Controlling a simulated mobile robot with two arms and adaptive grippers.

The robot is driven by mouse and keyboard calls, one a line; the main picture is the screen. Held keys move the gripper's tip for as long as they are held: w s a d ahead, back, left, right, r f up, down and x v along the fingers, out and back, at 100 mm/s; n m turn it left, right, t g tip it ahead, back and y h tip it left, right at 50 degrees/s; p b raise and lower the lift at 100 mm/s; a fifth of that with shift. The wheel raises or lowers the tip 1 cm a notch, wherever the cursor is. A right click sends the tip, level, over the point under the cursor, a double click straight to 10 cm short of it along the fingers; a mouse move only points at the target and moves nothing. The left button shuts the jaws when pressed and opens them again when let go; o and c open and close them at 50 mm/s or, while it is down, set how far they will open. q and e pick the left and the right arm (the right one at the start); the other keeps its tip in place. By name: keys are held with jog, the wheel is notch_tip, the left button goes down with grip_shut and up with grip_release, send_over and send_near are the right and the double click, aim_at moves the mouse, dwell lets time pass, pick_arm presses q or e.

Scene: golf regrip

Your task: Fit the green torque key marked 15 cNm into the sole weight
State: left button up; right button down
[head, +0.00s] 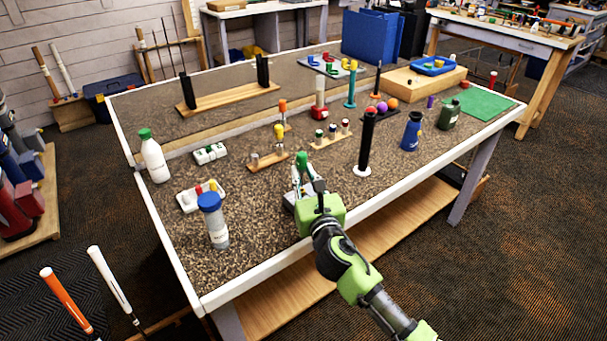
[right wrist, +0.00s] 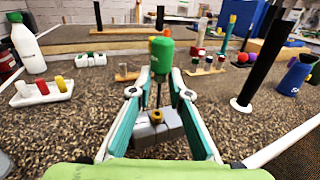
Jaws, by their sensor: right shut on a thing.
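The green torque key (head: 302,159) stands upright in my right gripper (head: 307,184), near the front edge of the workbench. In the right wrist view the key's green handle (right wrist: 161,58) is between the fingertips of the right gripper (right wrist: 161,84), which is shut on it. Its thin dark shaft points down to a grey block (right wrist: 148,134), likely the club head with the sole weight. The shaft's tip meets or overlaps the block in the picture; I cannot tell whether it is seated. The 15 cNm marking is not readable. My left gripper is not in view.
A blue-lidded bottle (head: 214,222) and a white tray with coloured plugs (head: 189,200) stand to the left. A black post on a white base (head: 367,142) stands to the right. A wooden stand with a yellow-topped key (head: 279,133) is behind. Bare bench lies between them.

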jog(key=shift+r+p, duration=0.1)
jog(key=shift+p, duration=0.55)
dwell(1.4)
jog(key=shift+f+b, duration=0.8)
jog(key=shift+f, duration=0.2)
jog(key=c, duration=1.8)
grip_release()
jog(key=v, duration=1.2)
jog(key=shift+d, duration=0.1)
jog(key=shift+f, duration=0.1)
